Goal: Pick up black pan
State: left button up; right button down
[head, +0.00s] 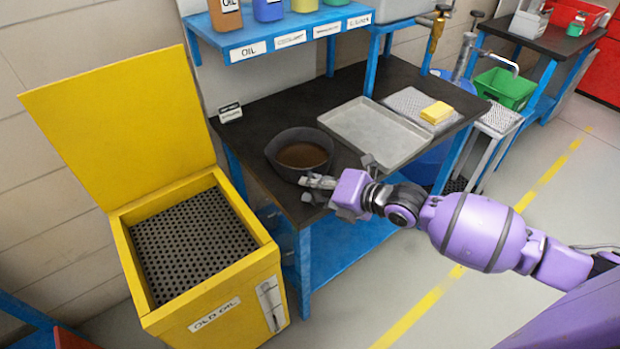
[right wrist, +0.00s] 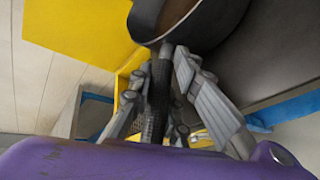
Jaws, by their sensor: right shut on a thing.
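The black pan (head: 300,152) holds a brown liquid and sits at the front left of the dark bench top in the head view. Its side also shows at the top of the right wrist view (right wrist: 205,28). My right gripper (head: 318,184) is at the near side of the pan, by the bench's front edge. In the right wrist view the fingers (right wrist: 172,95) are shut around the pan's dark handle (right wrist: 157,100), which runs between them. I cannot tell whether the pan's base touches the bench. My left gripper is not in view.
A yellow bin (head: 255,262) marked OLD OIL stands left of the bench, lid open, with a perforated grate (head: 190,245). A grey tray (head: 372,128) and a yellow sponge (head: 437,112) lie right of the pan. A blue shelf (head: 275,45) with bottles is behind.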

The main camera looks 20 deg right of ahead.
jog(key=shift+r, duration=0.25)
